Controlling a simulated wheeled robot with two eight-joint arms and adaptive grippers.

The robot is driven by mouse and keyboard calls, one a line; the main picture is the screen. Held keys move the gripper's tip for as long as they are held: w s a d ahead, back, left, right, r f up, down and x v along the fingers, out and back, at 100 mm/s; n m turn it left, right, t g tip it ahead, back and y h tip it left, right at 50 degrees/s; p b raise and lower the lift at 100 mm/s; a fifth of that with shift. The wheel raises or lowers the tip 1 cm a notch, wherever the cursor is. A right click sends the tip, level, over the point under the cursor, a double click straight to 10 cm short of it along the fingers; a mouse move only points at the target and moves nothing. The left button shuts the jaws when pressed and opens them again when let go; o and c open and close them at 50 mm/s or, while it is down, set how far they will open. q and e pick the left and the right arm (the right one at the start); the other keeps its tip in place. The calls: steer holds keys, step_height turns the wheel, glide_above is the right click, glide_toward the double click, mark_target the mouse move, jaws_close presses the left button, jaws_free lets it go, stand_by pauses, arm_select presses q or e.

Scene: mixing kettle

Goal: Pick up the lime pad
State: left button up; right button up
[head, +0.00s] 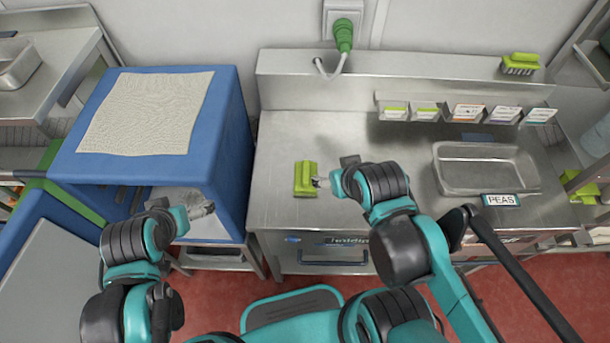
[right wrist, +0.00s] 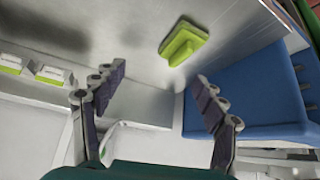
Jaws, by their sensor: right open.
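The lime pad (head: 306,178) lies on the steel counter, left of the middle, with a raised grip along its top. In the right wrist view the lime pad (right wrist: 184,40) lies beyond the fingertips, apart from them. My right gripper (head: 336,173) is close to the pad's right side in the head view. Its two fingers are spread and empty in the right wrist view (right wrist: 160,85). My left gripper (head: 184,211) is at the front of the blue box, and its fingers are too unclear to read.
A lime brush (head: 520,66) sits on the back ledge. A steel pan (head: 487,168) with a PEAS label stands at the right. A blue box (head: 220,120) with a beige cloth (head: 147,113) stands left of the counter (head: 275,140). Several small cards line the back wall.

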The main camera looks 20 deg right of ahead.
steer(key=o, duration=0.5)
steer(key=shift+o, duration=0.9)
steer(key=shift+w+r, duration=0.15)
steer(key=shift+w, duration=0.05)
steer(key=n+g+p, duration=0.6)
steer(key=n+g, duration=0.1)
steer(key=n, duration=0.7)
glide_above(306, 170)
steer(key=f, duration=0.3)
steer(key=shift+s+d+f, duration=0.1)
steer(key=shift+s+f, duration=0.2)
steer(key=shift+f, duration=0.05)
steer(key=shift+w+f+n, duration=0.1)
steer(key=shift+f+n, duration=0.2)
steer(key=shift+f, duration=0.35)
step_height(306, 170, down, 7)
steer(key=shift+w+f+b, duration=0.1)
steer(key=shift+w+b, duration=0.05)
steer(key=shift+b, duration=1)
